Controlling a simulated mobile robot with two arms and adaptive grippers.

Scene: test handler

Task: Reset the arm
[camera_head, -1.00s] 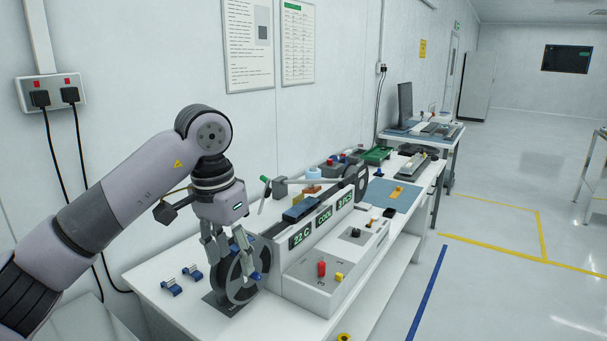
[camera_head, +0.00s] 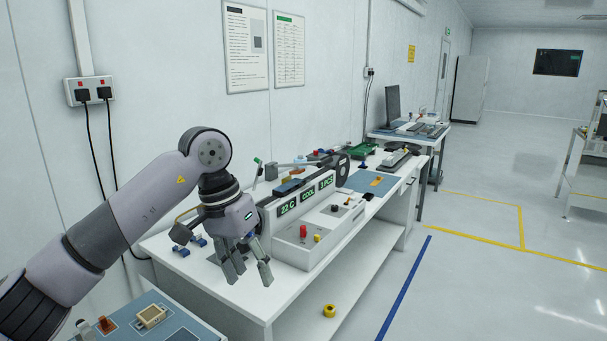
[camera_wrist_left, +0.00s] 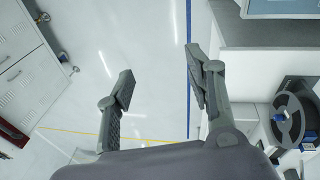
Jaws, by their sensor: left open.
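My left arm comes in from the left in the head view. Its gripper (camera_head: 247,274) hangs at the front edge of the white bench, fingers pointing down, apart and empty. In the left wrist view the two fingers (camera_wrist_left: 160,92) are wide apart with only floor between them. The white test handler (camera_head: 302,245), with green displays, stands on the bench just right of the gripper. A dark reel (camera_wrist_left: 288,118) shows at the right of the left wrist view; in the head view the gripper mostly hides it. My right gripper is not in view.
Small blue parts (camera_head: 181,250) lie on the bench behind the wrist. A blue-topped surface (camera_head: 190,322) with small parts is at the lower left. Open floor (camera_head: 470,290) lies to the right.

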